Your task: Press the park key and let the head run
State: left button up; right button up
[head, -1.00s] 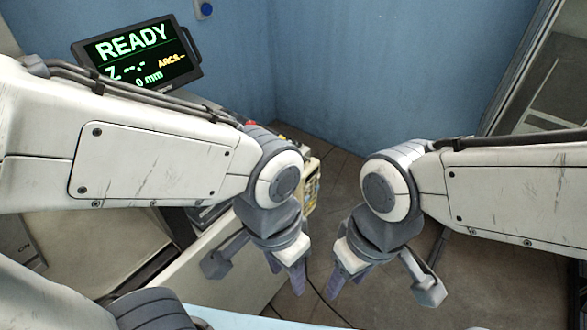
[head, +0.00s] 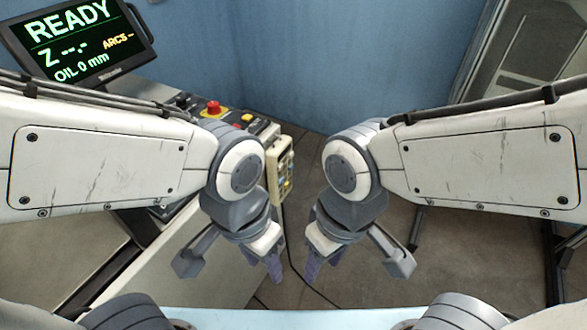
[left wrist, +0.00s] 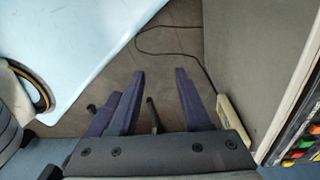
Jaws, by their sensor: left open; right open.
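A control panel (head: 240,119) with a red mushroom button (head: 212,108) and a yellow key stands behind my left arm. A cream pendant (head: 279,168) with small coloured keys hangs on its right side. I cannot tell which key is the park key. The screen (head: 80,42) reads READY, with OIL 0 mm below. My left gripper (head: 272,268) is open and empty, in front of and below the pendant. In the left wrist view its fingers (left wrist: 160,85) are apart over the floor. My right gripper (head: 311,270) is open and empty beside it.
In the left wrist view, the pendant's edge (left wrist: 236,120) and a panel with coloured keys (left wrist: 301,142) lie at the right. A dark cable (head: 300,272) trails over the floor (head: 350,285). A blue wall (head: 330,60) closes the back. A grey cabinet (head: 525,50) stands at the right.

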pick_arm(q)
grip_shut()
dwell(1.5)
